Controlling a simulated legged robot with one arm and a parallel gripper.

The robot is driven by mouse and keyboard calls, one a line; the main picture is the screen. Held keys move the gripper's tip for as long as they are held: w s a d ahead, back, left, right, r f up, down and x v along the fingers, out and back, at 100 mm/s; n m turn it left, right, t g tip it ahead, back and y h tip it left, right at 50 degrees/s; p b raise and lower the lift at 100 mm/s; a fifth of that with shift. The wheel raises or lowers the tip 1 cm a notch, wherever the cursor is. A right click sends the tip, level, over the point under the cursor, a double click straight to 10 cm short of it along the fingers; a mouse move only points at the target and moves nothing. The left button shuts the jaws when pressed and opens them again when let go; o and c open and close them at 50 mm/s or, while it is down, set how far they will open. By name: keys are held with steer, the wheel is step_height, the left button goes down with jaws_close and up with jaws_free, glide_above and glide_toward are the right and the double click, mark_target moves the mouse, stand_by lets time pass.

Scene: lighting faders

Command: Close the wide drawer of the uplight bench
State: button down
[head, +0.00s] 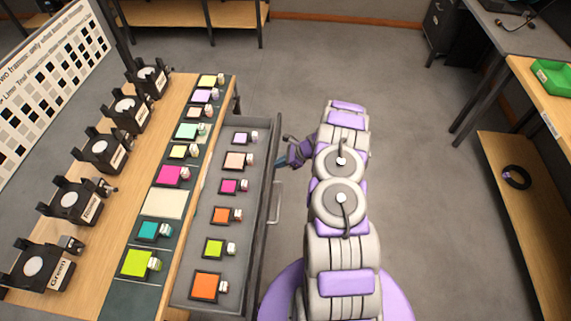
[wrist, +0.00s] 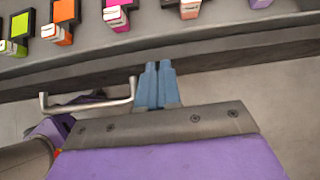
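The wide grey drawer (head: 256,215) stands pulled out from the right side of the bench (head: 185,92). Its bar handle (head: 276,202) is on the drawer's outer front and also shows in the wrist view (wrist: 88,107). My gripper (head: 282,161) is just outside the drawer front, beyond the far end of the handle. In the wrist view, the blue fingers of my gripper (wrist: 158,66) are together with nothing seen between them. They point at the drawer front, beside the handle and not around it. I cannot tell whether the fingertips touch the front.
Several coloured square pieces, such as an orange one (head: 206,286), lie in the drawer. More colour squares and black lamp holders (head: 72,200) stand on the bench top. The grey floor right of my arm is clear, up to a shelf with a green tray (head: 553,78).

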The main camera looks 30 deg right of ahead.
steer(key=w+a+b, duration=0.1)
steer(key=w+a, duration=0.5)
steer(key=a, duration=0.4)
steer(key=w+a, duration=0.7)
steer(key=a, duration=0.2)
steer(key=shift+w+a+f+b, duration=0.2)
steer(key=shift+w+a+b, duration=0.1)
steer(key=shift+a+b, duration=0.1)
steer(key=shift+d, duration=0.1)
